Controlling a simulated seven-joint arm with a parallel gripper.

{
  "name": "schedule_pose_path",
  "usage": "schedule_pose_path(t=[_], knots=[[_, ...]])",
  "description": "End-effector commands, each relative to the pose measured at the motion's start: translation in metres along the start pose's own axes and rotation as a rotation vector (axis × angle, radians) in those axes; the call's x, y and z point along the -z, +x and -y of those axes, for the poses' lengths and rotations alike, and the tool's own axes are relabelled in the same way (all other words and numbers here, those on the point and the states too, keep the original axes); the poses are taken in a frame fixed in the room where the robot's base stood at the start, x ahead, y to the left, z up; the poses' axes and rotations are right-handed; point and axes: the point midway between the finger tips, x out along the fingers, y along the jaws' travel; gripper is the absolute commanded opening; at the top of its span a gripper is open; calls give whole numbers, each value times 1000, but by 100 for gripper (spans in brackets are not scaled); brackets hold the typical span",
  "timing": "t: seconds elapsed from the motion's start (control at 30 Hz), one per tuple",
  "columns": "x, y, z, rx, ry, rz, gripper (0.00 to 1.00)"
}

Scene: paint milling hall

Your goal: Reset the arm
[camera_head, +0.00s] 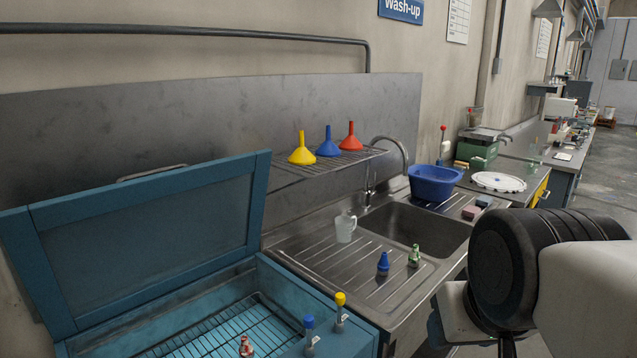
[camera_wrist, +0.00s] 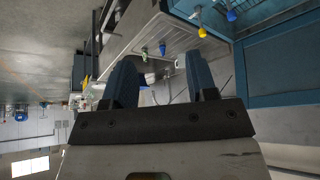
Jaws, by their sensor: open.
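My gripper (camera_wrist: 160,72) shows in the wrist view with its two blue-grey fingers spread wide apart. Nothing is held between them; only the steel sink unit shows in the gap, farther off. In the head view my arm comes in from the right, in front of the sink's right side, and the fingertips cannot be made out there. The wrist view shows the place roughly upside down.
A blue cabinet (camera_head: 155,331) stands with its lid (camera_head: 150,230) raised at the left. A steel sink (camera_head: 425,228) has a jug (camera_head: 345,227), a blue bottle (camera_head: 383,262) and a green bottle (camera_head: 414,256) on its drainboard. Several funnels stand on a wire rack (camera_head: 322,166). A blue basin (camera_head: 434,184) sits behind.

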Motion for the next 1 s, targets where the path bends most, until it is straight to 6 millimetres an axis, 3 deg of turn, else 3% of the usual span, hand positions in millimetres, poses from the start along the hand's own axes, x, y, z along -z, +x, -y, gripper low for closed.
schedule_pose_path(t=[0.17,0.8,1.0], knots=[[-9,-5,-8,-27,12,14,52],[-33,69,-11,-33,27,226,52],[-40,82,-12,-35,30,268,52]])
